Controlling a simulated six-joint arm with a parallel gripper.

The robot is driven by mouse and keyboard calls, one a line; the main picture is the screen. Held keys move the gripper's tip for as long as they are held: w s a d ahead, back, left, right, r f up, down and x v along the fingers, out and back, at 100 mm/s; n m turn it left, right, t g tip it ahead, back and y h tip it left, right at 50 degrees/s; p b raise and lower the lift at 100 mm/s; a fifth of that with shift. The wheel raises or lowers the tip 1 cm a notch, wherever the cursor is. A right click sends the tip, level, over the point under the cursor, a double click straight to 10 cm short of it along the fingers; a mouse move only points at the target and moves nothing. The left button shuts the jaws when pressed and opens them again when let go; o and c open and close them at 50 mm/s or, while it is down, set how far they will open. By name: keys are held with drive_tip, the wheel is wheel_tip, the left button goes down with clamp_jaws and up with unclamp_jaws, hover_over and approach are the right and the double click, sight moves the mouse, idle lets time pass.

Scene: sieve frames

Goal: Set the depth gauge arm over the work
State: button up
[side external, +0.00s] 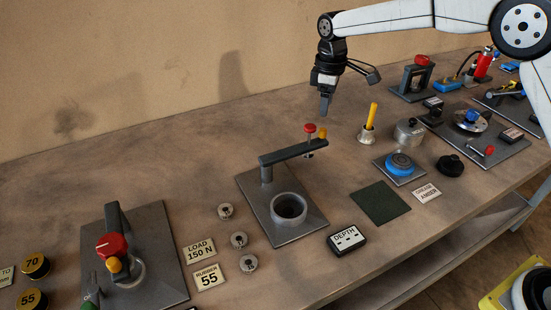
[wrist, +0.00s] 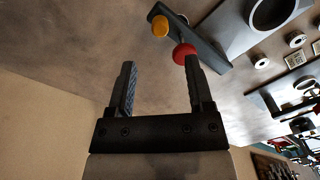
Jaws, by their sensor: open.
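The depth gauge arm (side external: 285,155) is a dark grey bar on a short post at the back of a grey base plate (side external: 303,222). It reaches right, off to one side of the round open cup (side external: 289,207), not over it. A red knob (side external: 310,128) and a yellow knob (side external: 322,133) are at its free end. My gripper (side external: 326,108) is open and empty, above and slightly right of the knobs. In the wrist view the red knob (wrist: 184,52) appears by the right fingertip of my gripper (wrist: 159,66), and the yellow knob (wrist: 160,26) lies beyond. I cannot tell whether anything touches.
A DEPTH readout (side external: 346,240) stands in front of the gauge. A metal holder with a yellow stick (side external: 368,130), a blue disc (side external: 400,164) and a dark green mat (side external: 380,202) are to the right. Several small weights (side external: 239,240) and a red-knobbed device (side external: 112,246) are left.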

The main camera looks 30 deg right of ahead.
sight(323, 129)
drive_tip(key=shift+f, duration=3.95)
clamp_jaws()
drive_tip(key=shift+r, duration=0.1)
